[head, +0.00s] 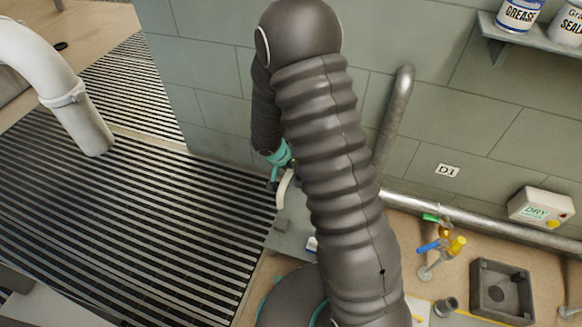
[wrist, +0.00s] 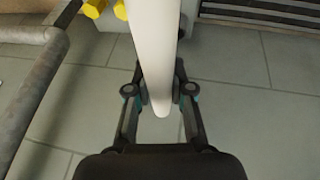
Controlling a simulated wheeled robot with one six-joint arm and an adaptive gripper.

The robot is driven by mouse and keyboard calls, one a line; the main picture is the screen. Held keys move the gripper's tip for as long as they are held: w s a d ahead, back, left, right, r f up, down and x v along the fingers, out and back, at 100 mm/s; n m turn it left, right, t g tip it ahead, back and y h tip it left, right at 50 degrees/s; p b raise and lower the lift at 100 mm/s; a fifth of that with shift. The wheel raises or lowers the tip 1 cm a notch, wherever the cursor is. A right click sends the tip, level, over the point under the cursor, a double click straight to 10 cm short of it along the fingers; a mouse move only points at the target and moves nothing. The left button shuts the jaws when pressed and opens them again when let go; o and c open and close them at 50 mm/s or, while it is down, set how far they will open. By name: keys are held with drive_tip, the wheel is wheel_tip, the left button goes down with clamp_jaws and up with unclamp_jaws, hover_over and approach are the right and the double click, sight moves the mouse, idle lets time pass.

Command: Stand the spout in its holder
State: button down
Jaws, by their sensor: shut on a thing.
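The cream-white spout (wrist: 154,45) is a long, smooth, slightly curved piece, held between the two fingers of my gripper (wrist: 160,88) in the wrist view. Its rounded end points towards the wrist and its far end runs out of the top of that view. In the head view my gripper (head: 277,172) shows in part beside my arm, with teal parts, and the spout (head: 284,190) hangs below it, in front of the grey surface by the wall. My arm hides part of the scene. I cannot tell for sure which thing is the holder; a small grey cup (head: 446,306) stands on the bench at the lower right.
A square dark tray (head: 502,291) and a tap with coloured handles (head: 440,247) are at the right. A metal pipe (head: 470,219) runs along the wall. A white box marked DRY (head: 541,207) stands right. Dark floor grating (head: 130,215) lies open at left.

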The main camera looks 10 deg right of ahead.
wheel_tip(320, 180, down, 5)
drive_tip(key=b, duration=0.4)
drive_tip(key=shift+f, duration=0.2)
drive_tip(key=shift+s+a+b, duration=0.1)
drive_tip(key=shift+b, duration=0.6)
idle(0.9)
drive_tip(key=shift+f+b, duration=0.1)
drive_tip(key=shift+b, duration=0.55)
drive_tip(key=shift+f+b, duration=0.45)
drive_tip(key=shift+f, duration=1.3)
idle(2.0)
drive_tip(key=shift+c, duration=2.3)
unclamp_jaws()
